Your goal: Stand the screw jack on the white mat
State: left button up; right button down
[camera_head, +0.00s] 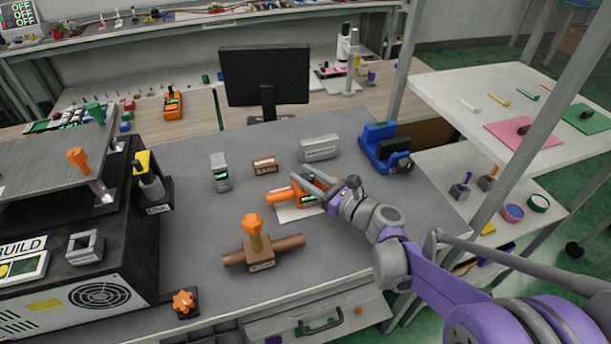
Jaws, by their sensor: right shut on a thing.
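The screw jack (281,196) appears to be the orange piece with a dark, green-lettered label. My right gripper (314,184) is shut on it from the right side. The jack looks to lie on its side, its narrower orange end pointing left. It is at the white mat (292,214), whose front part shows below it. The fingers hide part of the jack, and I cannot tell if it touches the mat. My left gripper is not in view.
A brown pipe valve with an orange handle (261,258) stands in front of the mat. Behind are a grey box (319,149), a small brown block (265,165) and a grey meter (220,172). A blue vise (378,146) stands back right.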

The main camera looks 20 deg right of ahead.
jog(key=shift+f, duration=0.2)
jog(key=c, duration=0.5)
grip_release()
jog(key=shift+r, duration=0.2)
jog(key=shift+s+d, duration=0.15)
jog(key=v, duration=1.1)
jog(key=shift+s+d, duration=0.1)
jog(key=shift+s, duration=0.2)
